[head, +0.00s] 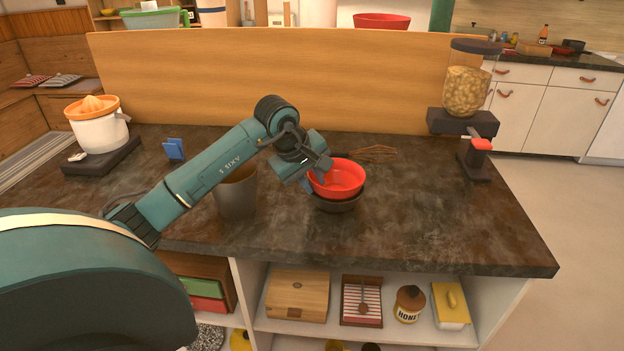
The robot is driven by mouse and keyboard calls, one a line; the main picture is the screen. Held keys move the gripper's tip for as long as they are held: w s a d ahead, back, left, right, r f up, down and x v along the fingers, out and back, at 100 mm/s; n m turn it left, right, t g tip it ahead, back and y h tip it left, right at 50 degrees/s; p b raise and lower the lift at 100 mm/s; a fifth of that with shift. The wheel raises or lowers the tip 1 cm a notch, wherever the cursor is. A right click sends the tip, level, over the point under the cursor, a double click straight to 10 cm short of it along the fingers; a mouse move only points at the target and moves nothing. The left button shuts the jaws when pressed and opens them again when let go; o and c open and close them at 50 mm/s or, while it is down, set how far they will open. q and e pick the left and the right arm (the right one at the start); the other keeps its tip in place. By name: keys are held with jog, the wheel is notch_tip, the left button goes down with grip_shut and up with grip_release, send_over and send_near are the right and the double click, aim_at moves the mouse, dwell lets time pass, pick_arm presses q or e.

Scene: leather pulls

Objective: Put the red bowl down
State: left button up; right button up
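The red bowl (343,177) is upright at the middle of the dark countertop. It sits in or just over a dark grey bowl (338,205), whose lower part shows beneath it; I cannot tell whether the two touch. My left gripper (316,177) is at the red bowl's left rim, with one finger inside the rim and one outside, and it looks shut on it. The fingertips are partly hidden by the gripper body and the bowl. My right gripper is not in view.
A grey-brown cup (237,196) stands behind my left forearm. A whisk (375,154) lies behind the bowls. A juicer (97,126) is at the left, a dispenser (467,100) at the right. A wooden panel (270,80) bounds the back. The counter's right front is clear.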

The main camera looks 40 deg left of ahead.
pick_arm(q)
jog(key=o, duration=0.3)
jog(key=shift+o, duration=0.2)
